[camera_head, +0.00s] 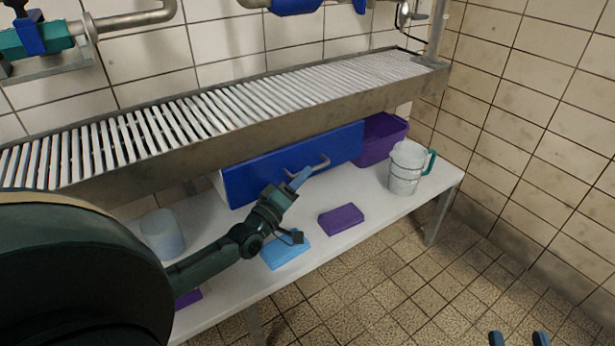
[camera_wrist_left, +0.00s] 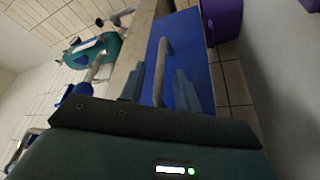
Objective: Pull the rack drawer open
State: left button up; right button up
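The rack drawer (camera_head: 255,180) has a wide blue front and sits on the white shelf under the slatted rack. The drawer front (camera_wrist_left: 196,60) and handle (camera_wrist_left: 163,62) also show in the left wrist view. My left gripper (camera_head: 301,177) is at the handle, its blue fingers partly covering it. In the wrist view the fingers (camera_wrist_left: 159,86) stand apart on either side of the handle, with a gap visible. My right gripper (camera_head: 519,339) is open and empty at the bottom right, away from the drawer.
On the white shelf (camera_head: 228,268) are a purple bin (camera_head: 385,138), a clear jug with green handle (camera_head: 406,168), a purple block (camera_head: 341,219), a light blue block (camera_head: 286,249) and a translucent cup (camera_head: 162,234). The slatted rack (camera_head: 215,115) overhangs the drawer. The tiled floor in front is clear.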

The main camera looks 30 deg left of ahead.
pick_arm(q)
jog(key=shift+b+x, duration=0.3)
jog(key=shift+x, duration=1.15)
jog(key=shift+c, duration=0.2)
grip_shut()
